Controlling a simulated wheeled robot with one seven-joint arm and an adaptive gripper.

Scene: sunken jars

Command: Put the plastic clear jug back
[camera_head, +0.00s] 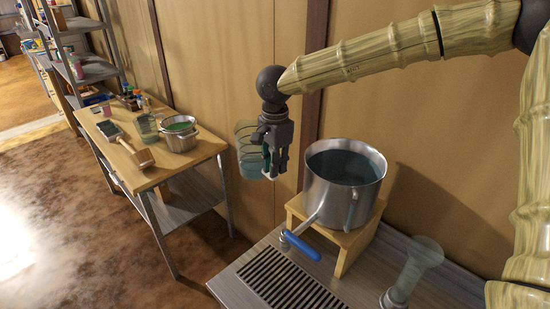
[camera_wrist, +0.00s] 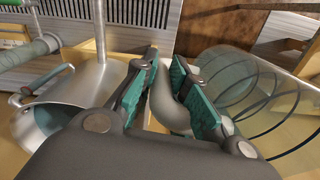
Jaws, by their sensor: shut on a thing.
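The clear plastic jug (camera_head: 247,150), tinted pale green with ring lines, hangs in the air left of the big pot. My gripper (camera_head: 276,168) is at its right side, shut on its handle. In the wrist view the jug (camera_wrist: 265,95) fills the right side, and its grey handle (camera_wrist: 176,108) runs between the teal pads of my gripper (camera_wrist: 165,70). The end of the handle is hidden by the gripper body.
A steel pot (camera_head: 318,188) with a blue-handled tap (camera_head: 300,245) stands on a wooden stool (camera_head: 350,240) beside a drain grate (camera_head: 290,282). A clear flared vessel (camera_head: 415,265) is at right. The side table (camera_head: 150,178) holds a small pot (camera_head: 180,140), a clear cup (camera_head: 147,125) and a brush (camera_head: 138,153).

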